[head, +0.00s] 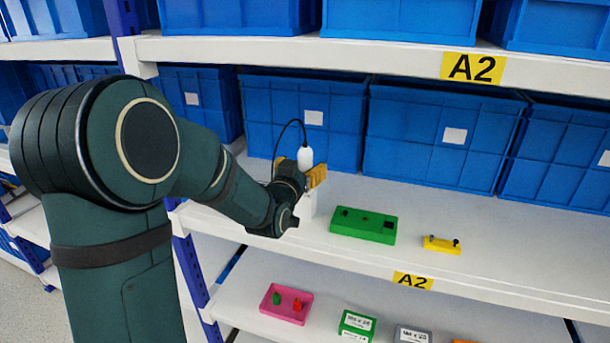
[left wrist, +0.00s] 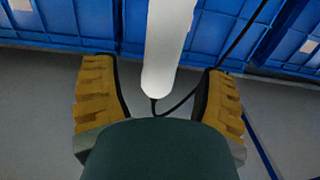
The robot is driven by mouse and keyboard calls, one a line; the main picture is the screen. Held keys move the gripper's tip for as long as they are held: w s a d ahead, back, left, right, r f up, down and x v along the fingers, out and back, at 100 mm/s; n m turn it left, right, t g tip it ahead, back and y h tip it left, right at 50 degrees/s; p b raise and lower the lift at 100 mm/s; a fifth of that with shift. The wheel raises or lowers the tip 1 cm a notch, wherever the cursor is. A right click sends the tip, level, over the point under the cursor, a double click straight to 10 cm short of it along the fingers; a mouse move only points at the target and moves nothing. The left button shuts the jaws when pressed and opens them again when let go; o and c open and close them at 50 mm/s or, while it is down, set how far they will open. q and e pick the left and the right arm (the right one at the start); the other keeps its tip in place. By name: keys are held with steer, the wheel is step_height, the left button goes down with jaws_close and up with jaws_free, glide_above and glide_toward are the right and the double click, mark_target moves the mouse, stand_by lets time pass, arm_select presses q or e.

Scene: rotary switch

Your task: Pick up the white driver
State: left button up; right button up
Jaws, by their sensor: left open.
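The white driver (head: 305,157) is upright above the middle shelf, with a black cord looping from its top. In the left wrist view the white driver (left wrist: 168,45) comes down from the top edge, and its rounded end lies between the yellow fingers. In the left wrist view my left gripper (left wrist: 160,80) shows gaps between both fingers and the driver. My right gripper is not in view.
A green box (head: 363,226) and a yellow piece (head: 441,245) lie to the right on the shelf. Blue bins (head: 445,135) line the back. The upper shelf edge (head: 390,55) is overhead.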

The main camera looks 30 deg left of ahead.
arm_select(q)
steer(key=x, duration=0.4)
steer(key=shift+w, duration=0.3)
jaws_close()
